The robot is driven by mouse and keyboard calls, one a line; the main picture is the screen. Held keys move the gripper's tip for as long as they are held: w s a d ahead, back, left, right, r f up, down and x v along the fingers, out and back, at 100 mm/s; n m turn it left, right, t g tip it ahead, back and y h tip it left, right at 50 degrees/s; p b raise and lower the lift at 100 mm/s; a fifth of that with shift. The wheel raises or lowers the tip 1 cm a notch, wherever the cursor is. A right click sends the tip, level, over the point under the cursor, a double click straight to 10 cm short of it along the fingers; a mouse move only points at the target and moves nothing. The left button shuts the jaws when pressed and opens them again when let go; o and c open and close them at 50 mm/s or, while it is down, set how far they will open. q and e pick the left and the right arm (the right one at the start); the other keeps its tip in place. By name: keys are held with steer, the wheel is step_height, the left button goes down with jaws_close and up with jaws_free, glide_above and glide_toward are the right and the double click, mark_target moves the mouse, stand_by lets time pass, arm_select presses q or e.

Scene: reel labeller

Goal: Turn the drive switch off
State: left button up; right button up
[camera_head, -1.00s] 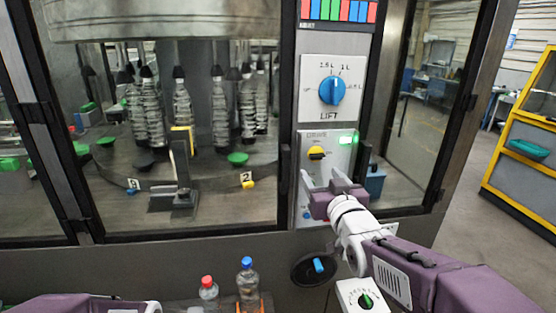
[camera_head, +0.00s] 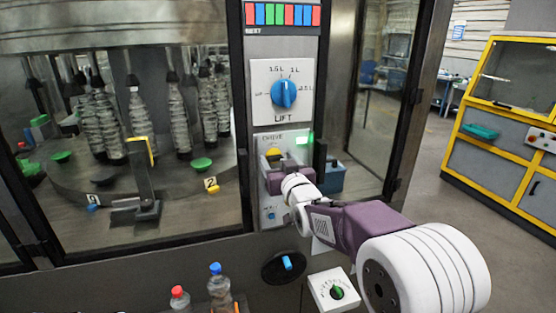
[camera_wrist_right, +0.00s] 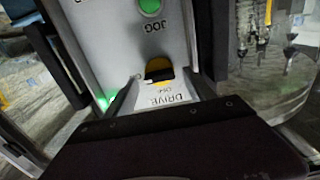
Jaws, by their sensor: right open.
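The drive switch (camera_head: 272,153) is a yellow and black knob on the pale DRIVE panel of the machine, below the blue LIFT dial (camera_head: 284,94). A green light (camera_head: 305,138) glows at the panel's upper right. My right gripper (camera_head: 277,170) is at the panel, just below the knob in the head view. The right wrist view shows the panel upside down, with the knob (camera_wrist_right: 158,68) between the two open fingers. I cannot tell whether the fingers touch it. The knob's lower part is hidden in the head view. My left gripper is not in view.
A green JOG button (camera_wrist_right: 150,6) lies beyond the knob in the wrist view. A black handwheel (camera_head: 283,267) and a box with a green knob (camera_head: 336,292) are below. Two bottles (camera_head: 218,282) stand at the bottom. A yellow-framed cabinet (camera_head: 500,130) is at the right.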

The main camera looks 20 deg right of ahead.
steer(key=shift+a, duration=0.15)
steer(key=shift+c, duration=0.6)
steer(key=c, duration=1.2)
steer(key=n+b, duration=0.4)
steer(key=shift+f, duration=0.3)
steer(key=shift+c, duration=0.2)
steer(key=n+b, duration=0.4)
steer(key=n, duration=0.1)
steer(key=n+b, duration=0.5)
steer(key=shift+a+f+n, duration=0.1)
steer(key=shift+f+n, duration=0.05)
steer(key=shift+n, duration=0.15)
steer(key=shift+n+b, duration=0.8)
steer(key=shift+n, duration=0.8)
